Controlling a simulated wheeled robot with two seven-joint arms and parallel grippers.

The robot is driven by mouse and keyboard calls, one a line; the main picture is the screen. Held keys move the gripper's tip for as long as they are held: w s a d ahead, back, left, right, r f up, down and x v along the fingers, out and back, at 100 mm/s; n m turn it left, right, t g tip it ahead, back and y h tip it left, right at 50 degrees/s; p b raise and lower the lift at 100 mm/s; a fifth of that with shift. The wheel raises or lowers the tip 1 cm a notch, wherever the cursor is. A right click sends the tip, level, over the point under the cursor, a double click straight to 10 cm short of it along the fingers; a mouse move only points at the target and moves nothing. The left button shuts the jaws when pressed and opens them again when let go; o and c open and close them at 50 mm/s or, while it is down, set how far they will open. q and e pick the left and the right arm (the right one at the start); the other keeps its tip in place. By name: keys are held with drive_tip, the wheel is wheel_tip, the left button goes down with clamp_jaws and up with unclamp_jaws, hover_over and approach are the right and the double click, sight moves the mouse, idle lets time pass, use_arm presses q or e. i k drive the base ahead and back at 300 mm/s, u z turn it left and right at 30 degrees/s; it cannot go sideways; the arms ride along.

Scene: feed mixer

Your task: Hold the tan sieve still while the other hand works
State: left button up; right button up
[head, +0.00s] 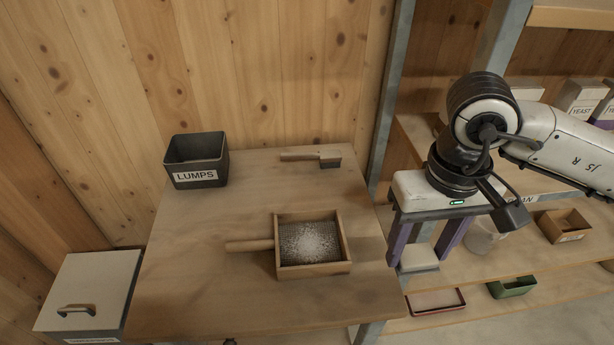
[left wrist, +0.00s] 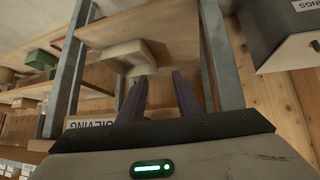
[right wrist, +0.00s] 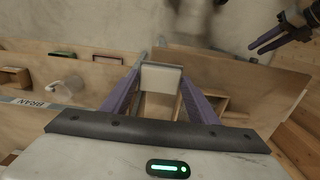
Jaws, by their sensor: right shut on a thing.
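The tan sieve (head: 312,268) is a wooden frame near the front right of the table, its handle (head: 250,245) pointing left. Pale powder lies on its mesh. My right gripper (head: 420,256) is to the right of the sieve, apart from it, past the table's right edge. Its purple fingers are shut on a pale block-like thing (right wrist: 162,78). My left gripper (left wrist: 158,84) is outside the head view. Its fingers stand apart with nothing seen between them; it also shows at the upper right of the right wrist view (right wrist: 268,38).
A black LUMPS bin (head: 196,160) stands at the table's back left. A brush (head: 312,155) lies at the back. A lidded grey bin (head: 88,295) is at lower left. Shelves at right hold a green tray (head: 513,287) and a cardboard box (head: 564,226). The table's (head: 190,275) left side is clear.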

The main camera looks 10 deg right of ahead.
sight(311, 247)
drive_tip(key=k, duration=1.25)
drive_tip(key=u, duration=0.65)
drive_tip(key=i, duration=1.25)
drive_tip(key=z, duration=0.2)
